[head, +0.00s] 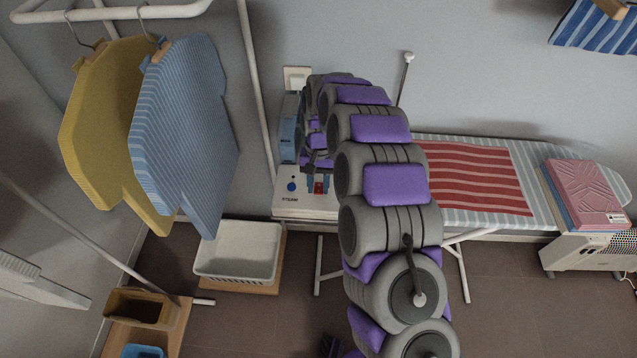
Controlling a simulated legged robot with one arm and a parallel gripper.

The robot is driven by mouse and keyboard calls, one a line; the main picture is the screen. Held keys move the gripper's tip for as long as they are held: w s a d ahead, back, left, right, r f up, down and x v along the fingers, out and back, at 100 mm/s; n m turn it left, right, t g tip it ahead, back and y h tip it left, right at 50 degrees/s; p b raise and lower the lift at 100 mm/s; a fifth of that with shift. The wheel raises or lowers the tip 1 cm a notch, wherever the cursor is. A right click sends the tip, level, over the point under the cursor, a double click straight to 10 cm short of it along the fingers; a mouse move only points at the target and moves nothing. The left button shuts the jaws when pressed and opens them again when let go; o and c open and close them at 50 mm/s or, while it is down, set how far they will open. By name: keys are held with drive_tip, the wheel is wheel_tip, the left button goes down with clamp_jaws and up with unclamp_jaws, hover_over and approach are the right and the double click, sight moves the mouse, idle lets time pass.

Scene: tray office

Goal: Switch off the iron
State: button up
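A white steam station (307,203) sits at the left end of the ironing board (470,222). Its front has a blue knob (291,187), a red switch (319,188) and a "STEAM" label. A blue and grey upright part (287,140), possibly the iron, stands at its back left, partly hidden by my arm. My gripper (319,178) is at the end of the grey and purple arm, over the station's front, right by the red switch. Whether it touches the switch and how far its fingers are apart is not clear. The switch's position cannot be read.
A red-striped cloth (478,178) and a pink box (588,193) lie on the board. A heater (583,258) stands at the right. Yellow (95,125) and blue (183,130) shirts hang at the left, above a white basket (237,252). A socket (297,77) is on the wall.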

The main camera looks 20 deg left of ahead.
drive_tip(key=o, duration=0.3)
drive_tip(key=shift+o, duration=0.2)
drive_tip(key=p+v, duration=0.3)
drive_tip(key=v, duration=1.4)
drive_tip(key=shift+a, duration=0.15)
drive_tip(key=shift+r, duration=0.1)
